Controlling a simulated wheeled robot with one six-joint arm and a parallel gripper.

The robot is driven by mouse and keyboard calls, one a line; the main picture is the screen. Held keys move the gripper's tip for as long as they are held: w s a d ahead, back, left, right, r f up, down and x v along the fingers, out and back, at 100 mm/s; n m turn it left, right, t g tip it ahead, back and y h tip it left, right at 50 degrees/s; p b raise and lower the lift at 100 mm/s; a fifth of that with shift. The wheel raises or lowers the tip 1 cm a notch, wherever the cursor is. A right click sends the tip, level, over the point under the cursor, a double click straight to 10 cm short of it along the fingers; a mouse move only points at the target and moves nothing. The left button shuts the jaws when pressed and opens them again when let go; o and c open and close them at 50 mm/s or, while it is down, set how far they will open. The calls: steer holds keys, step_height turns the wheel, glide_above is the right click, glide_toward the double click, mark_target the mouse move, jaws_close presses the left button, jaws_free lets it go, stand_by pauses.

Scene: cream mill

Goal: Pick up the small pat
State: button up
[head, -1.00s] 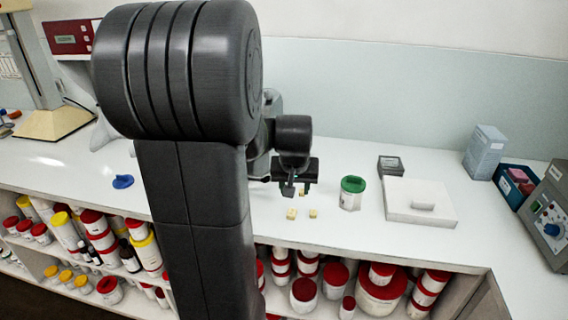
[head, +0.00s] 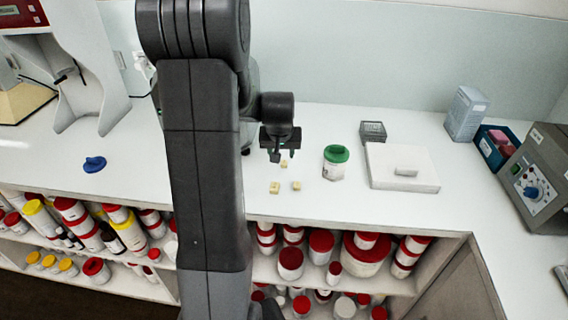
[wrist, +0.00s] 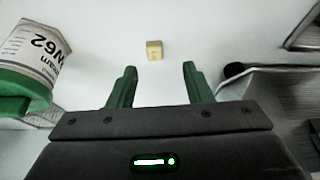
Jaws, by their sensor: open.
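Three small pale yellow pats lie on the white counter in the head view: a front left pat (head: 274,188), a front right pat (head: 296,185) and a back pat (head: 284,163). The front left one looks slightly larger. My gripper (head: 275,156) hangs above the counter beside the back pat, open and empty. In the wrist view, my gripper (wrist: 159,70) shows two green fingers spread apart. One pale pat (wrist: 154,50) lies just beyond the fingertips, between their lines and apart from both. I cannot tell for certain which of the three it is.
A white jar with a green lid (head: 336,163) stands right of the pats; it also shows in the wrist view (wrist: 32,55). A balance (head: 402,167) and a dark grey box (head: 372,131) stand farther right. A blue object (head: 94,164) lies left.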

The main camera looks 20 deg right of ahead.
mark_target(284, 165)
steer(key=shift+s+d+p+x, duration=0.15)
steer(key=shift+p+x, duration=0.2)
steer(key=shift+x, duration=0.95)
steer(key=shift+s+d+p+x, duration=0.15)
steer(key=shift+p+x, duration=0.2)
steer(key=shift+x, duration=1)
jaws_close()
